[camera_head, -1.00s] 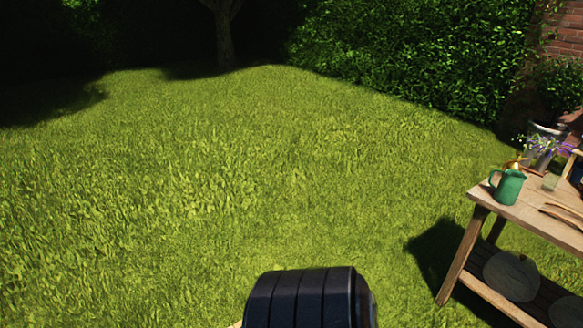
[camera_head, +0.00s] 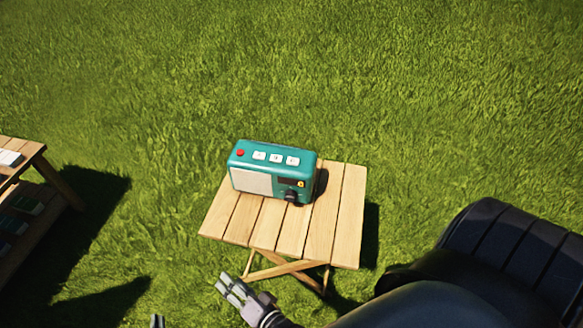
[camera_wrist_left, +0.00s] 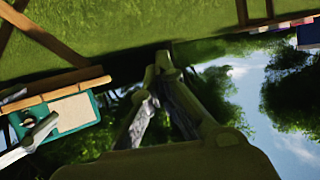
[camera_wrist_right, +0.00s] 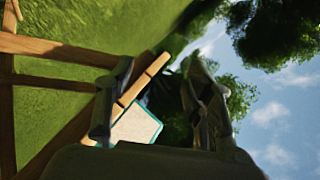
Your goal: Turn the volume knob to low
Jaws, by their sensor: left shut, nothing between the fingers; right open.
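A teal radio (camera_head: 272,171) stands on a small slatted wooden table (camera_head: 342,215) in the head view. Its front has a pale speaker panel and a dark volume knob (camera_head: 291,196) at the lower right. The knob's setting is too small to read. My right gripper (camera_head: 232,289) is open and empty, in front of the table's near edge and apart from the radio. The radio's pale front (camera_wrist_right: 137,124) shows beyond its fingers in the right wrist view. My left gripper (camera_head: 157,321) barely shows at the bottom edge; its fingers (camera_wrist_left: 163,60) meet, empty, in the left wrist view.
A larger wooden table (camera_head: 28,152) stands at the left, with a white item (camera_head: 10,158) on top and dark items on its lower shelf. Open grass lies between the tables and behind the radio. The small table's front and right slats are bare.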

